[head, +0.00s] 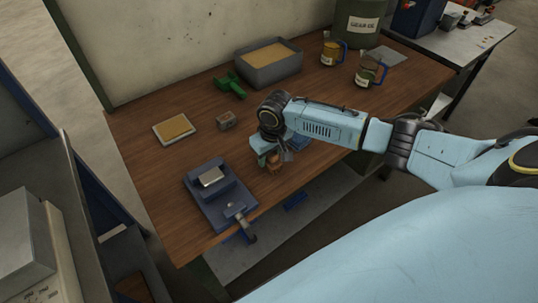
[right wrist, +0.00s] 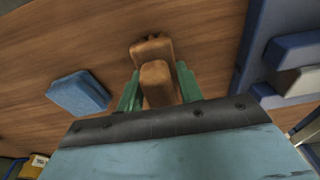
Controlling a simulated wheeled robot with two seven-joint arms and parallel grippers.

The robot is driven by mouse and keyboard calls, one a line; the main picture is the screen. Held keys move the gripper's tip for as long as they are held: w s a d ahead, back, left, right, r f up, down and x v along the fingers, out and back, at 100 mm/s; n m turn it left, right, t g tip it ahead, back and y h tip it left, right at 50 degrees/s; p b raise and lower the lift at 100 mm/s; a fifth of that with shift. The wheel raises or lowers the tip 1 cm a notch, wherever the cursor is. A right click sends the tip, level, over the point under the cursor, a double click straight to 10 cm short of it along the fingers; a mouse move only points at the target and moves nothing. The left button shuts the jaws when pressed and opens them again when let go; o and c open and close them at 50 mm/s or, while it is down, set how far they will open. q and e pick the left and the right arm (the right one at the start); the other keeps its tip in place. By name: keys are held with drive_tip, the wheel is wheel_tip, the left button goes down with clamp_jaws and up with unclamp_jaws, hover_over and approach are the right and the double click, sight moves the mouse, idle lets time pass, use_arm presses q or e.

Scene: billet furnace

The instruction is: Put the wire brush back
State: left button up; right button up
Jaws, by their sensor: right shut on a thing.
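My right gripper (head: 270,157) is low over the front part of the wooden bench. In the right wrist view its green fingers (right wrist: 158,88) are shut on a brown wooden piece (right wrist: 155,75), which looks like the wire brush. The brown piece also shows below the gripper in the head view (head: 274,168). Its bristles cannot be made out, and whether it touches the bench is unclear. A blue block (right wrist: 78,93) lies on the bench beside the gripper, mostly hidden behind the arm in the head view. My left gripper is not in view.
A blue vise (head: 207,201) stands at the bench's front left. A small box (head: 227,121), a tray with a tan pad (head: 173,129), a green tool (head: 230,85) and a grey bin (head: 268,72) are behind.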

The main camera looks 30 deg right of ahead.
drive_tip(key=shift+f, duration=0.1)
drive_tip(key=o, duration=1)
drive_tip(key=shift+c, duration=0.2)
drive_tip(key=r, duration=0.4)
drive_tip(key=s+r, duration=0.1)
drive_tip(key=r, duration=0.3)
drive_tip(key=r+p, duration=0.1)
drive_tip(key=r, duration=0.3)
drive_tip(key=shift+s+d+r, duration=0.1)
drive_tip(key=shift+s+r, duration=0.05)
drive_tip(key=shift+s, duration=0.05)
